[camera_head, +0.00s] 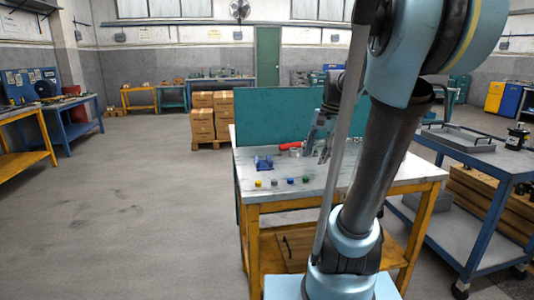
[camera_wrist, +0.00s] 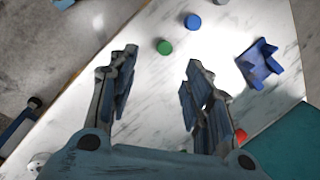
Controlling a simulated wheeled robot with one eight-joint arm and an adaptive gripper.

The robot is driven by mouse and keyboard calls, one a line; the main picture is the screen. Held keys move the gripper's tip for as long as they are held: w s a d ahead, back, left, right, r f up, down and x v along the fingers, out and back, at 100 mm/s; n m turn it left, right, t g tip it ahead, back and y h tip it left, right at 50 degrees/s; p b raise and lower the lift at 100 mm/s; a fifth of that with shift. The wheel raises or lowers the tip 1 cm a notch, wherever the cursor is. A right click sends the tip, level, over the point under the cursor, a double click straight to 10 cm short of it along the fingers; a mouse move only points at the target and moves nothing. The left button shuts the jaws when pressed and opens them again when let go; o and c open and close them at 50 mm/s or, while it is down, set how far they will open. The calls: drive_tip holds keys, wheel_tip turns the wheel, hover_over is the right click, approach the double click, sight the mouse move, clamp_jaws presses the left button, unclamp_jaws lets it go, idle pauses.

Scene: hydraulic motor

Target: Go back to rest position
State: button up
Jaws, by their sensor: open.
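My gripper (camera_head: 322,142) is above the right part of the marble-topped workbench (camera_head: 330,180) in the head view, partly behind my own arm. In the wrist view my gripper (camera_wrist: 160,70) has its two fingers wide apart, with only bare tabletop between them. A green round piece (camera_wrist: 164,47) and a blue round piece (camera_wrist: 193,22) lie on the top beyond the fingertips. A blue bracket-like part (camera_wrist: 260,63) lies to their right. The blue part also shows in the head view (camera_head: 263,164), behind a row of small coloured pieces (camera_head: 290,181).
A red-handled item (camera_head: 290,146) lies near the teal panel (camera_head: 270,118) at the bench's back edge. A blue cart (camera_head: 470,150) with a tray (camera_head: 460,137) and a dark device (camera_head: 518,136) stands at right. Boxes (camera_head: 202,115) stand behind. The floor at left is open.

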drive_tip(key=s+d+f+n+t+h, duration=0.1)
drive_tip(key=s+f+n+h, duration=0.1)
drive_tip(key=s+f+n, duration=0.6)
drive_tip(key=s+f, duration=0.7)
drive_tip(key=s, duration=0.2)
drive_tip(key=shift+s+d+f+n+t+h, duration=0.15)
drive_tip(key=shift+d+f+n+t+h, duration=0.15)
drive_tip(key=shift+f+t, duration=0.1)
